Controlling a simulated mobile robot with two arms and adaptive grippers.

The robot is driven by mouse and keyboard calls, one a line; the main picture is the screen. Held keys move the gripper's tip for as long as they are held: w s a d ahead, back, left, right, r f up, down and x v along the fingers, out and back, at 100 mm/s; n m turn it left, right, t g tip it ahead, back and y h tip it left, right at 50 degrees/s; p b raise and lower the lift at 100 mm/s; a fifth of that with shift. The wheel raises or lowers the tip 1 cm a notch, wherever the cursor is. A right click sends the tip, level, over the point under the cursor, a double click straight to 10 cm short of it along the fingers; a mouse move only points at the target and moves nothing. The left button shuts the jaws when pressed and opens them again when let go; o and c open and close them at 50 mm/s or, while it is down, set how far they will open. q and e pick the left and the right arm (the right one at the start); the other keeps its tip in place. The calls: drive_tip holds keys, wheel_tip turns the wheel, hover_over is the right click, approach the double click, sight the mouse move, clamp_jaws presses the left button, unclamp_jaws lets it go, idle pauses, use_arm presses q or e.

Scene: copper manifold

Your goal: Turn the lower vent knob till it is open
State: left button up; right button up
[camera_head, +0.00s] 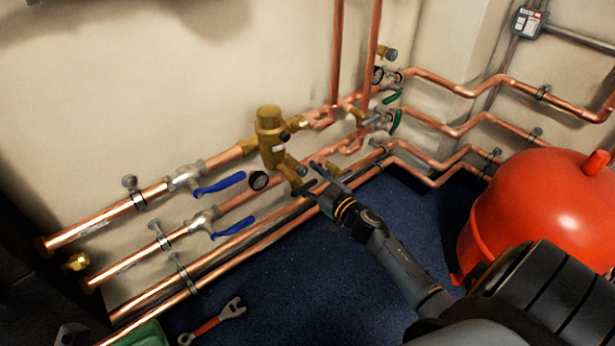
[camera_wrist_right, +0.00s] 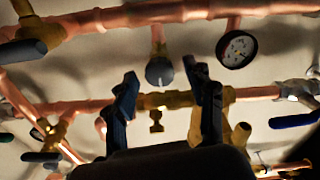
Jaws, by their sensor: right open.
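Copper pipes with brass fittings run along the wall. My right gripper (camera_head: 322,178) is open and empty, its two dark fingers reaching toward the lower pipes. In the right wrist view, a round grey knob (camera_wrist_right: 159,72) stands on the pipework beyond and between the two open fingertips (camera_wrist_right: 167,80), apart from both. In the head view, a small grey-blue knob (camera_head: 302,171) sits by the brass valve, just beyond the fingers. I cannot tell for sure whether these are the same knob, nor how far it is turned. My left gripper is not in view.
A brass valve (camera_head: 270,135) and gauge (camera_head: 258,181) are left of the gripper; blue lever handles (camera_head: 220,184) are further left. A red tank (camera_head: 545,215) stands at right. An orange-handled wrench (camera_head: 212,322) lies on the blue floor (camera_head: 320,290), which is clear in the middle.

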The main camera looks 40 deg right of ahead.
clamp_jaws()
